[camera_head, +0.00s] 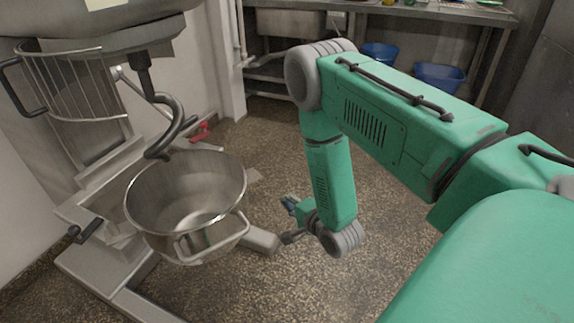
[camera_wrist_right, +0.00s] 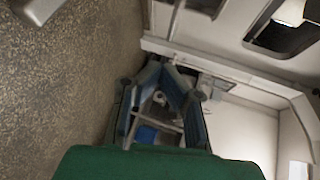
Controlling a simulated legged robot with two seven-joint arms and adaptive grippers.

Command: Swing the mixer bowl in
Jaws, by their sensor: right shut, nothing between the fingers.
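The steel mixer bowl (camera_head: 165,195) hangs upright in front of the mixer column, its mouth open and empty. Its front wire handle (camera_head: 212,243) faces me. The dark dough hook (camera_head: 165,130) hangs from the mixer head, its tip near the bowl's rear rim. My right gripper (camera_head: 290,206) is to the right of the bowl, apart from the handle, low over the floor. In the right wrist view its blue fingers (camera_wrist_right: 163,68) come together with nothing between them. My left gripper is out of view.
A wire guard (camera_head: 75,85) curves below the mixer head. A black-knobbed lever (camera_head: 85,232) sticks out left of the bowl. A red-ended part (camera_head: 200,131) lies behind it. Blue tubs (camera_head: 440,77) stand under the rear counter.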

